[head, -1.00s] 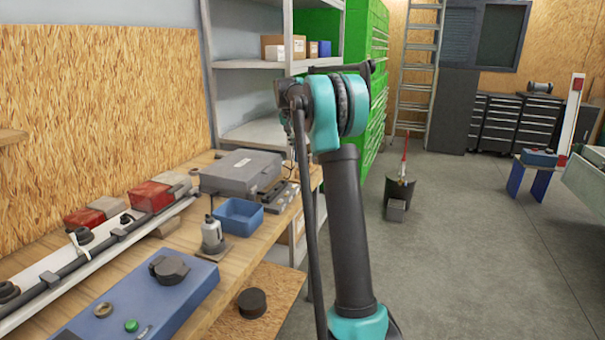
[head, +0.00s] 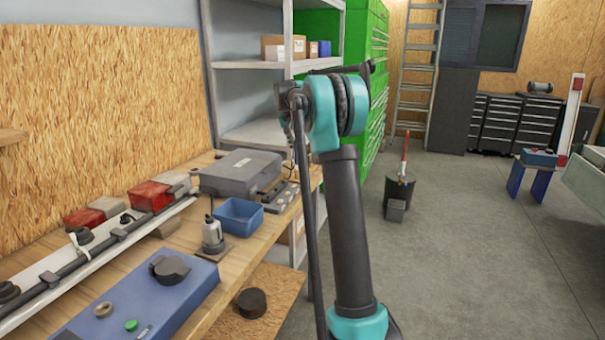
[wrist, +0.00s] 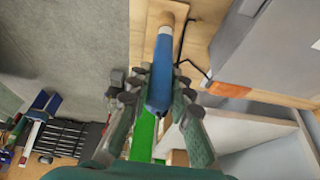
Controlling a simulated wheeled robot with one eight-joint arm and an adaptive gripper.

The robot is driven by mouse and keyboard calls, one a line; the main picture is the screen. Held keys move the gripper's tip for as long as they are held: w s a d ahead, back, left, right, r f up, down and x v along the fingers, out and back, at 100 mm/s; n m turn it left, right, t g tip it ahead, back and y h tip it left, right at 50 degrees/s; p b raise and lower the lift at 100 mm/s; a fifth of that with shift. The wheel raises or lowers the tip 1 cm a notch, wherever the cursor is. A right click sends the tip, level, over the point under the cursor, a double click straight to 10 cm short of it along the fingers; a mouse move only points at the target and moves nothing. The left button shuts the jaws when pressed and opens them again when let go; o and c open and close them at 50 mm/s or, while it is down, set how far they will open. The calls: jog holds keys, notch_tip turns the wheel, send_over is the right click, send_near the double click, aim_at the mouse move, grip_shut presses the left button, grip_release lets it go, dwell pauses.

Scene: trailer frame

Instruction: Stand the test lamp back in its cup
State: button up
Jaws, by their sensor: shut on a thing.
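In the wrist view, my gripper (wrist: 158,95) is shut on a blue, rod-like handle, which I take to be the test lamp (wrist: 159,78). Its paler end points to the top of the picture. A tan, rounded thing (wrist: 172,13) lies just past that end; I cannot tell whether it is the cup, or whether they touch. A thin black bent line (wrist: 183,50), perhaps a lead, shows beside the lamp. In the head view my arm hides the gripper and lamp, and I cannot pick out the cup.
The wooden bench holds a grey case (head: 240,172), an open blue bin (head: 238,214), a grey can with a thin spout (head: 212,236) and a blue box (head: 145,300). A metal shelf (head: 250,64) stands behind. The grey floor at right is mostly clear.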

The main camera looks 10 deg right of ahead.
jog(key=shift+f, duration=0.15)
jog(key=o, duration=1.2)
jog(key=shift+o, duration=0.2)
jog(key=shift+r, duration=3.55)
jog(key=s+a+f+n+y, duration=0.1)
jog(key=s+a+f+n, duration=0.1)
jog(key=s+f, duration=0.8)
jog(key=s+a+f+n, duration=0.3)
jog(key=s+f, duration=0.6)
jog(key=s, duration=1.4)
jog(key=s+a+f+n+y, duration=0.1)
jog(key=s+a+f+n, duration=0.1)
jog(key=s+f, duration=0.8)
jog(key=s, duration=0.7)
jog(key=shift+s+a+f+t+y, duration=0.3)
jog(key=shift+s+a, duration=0.05)
